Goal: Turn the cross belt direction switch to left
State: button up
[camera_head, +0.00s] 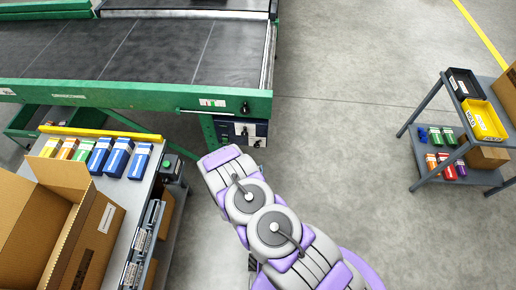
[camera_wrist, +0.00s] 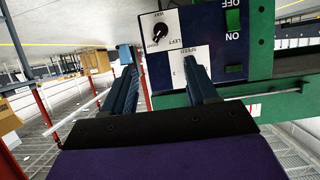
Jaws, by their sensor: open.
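The control box (camera_head: 242,131) hangs under the green conveyor frame, partly behind my arm in the head view. In the wrist view the dark blue panel (camera_wrist: 213,50) appears upside down. A black rotary knob (camera_wrist: 160,32) with a white mark sits on a white plate where "LEFT" is readable; its exact setting is too small to tell. A lower white plate is marked "SPEED", partly hidden by a finger. A green ON/OFF switch (camera_wrist: 233,20) is beside them. My gripper (camera_wrist: 160,68) is open and empty, its fingers pointing at the panel, knob between and beyond them.
The dark cross belt (camera_head: 130,50) runs above the green frame (camera_head: 150,97). At left a table holds colored cartons (camera_head: 100,155) and an open cardboard box (camera_head: 75,215). A grey cart (camera_head: 440,120) with bins stands right. The floor between is clear.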

aim_at(256, 147)
jog(key=b+x, duration=0.3)
jog(key=x, duration=1.3)
jog(key=shift+w+f+b, duration=0.2)
jog(key=shift+w+b, duration=0.1)
jog(key=shift+a, duration=0.1)
jog(key=c, duration=1)
jog(key=shift+c, duration=0.2)
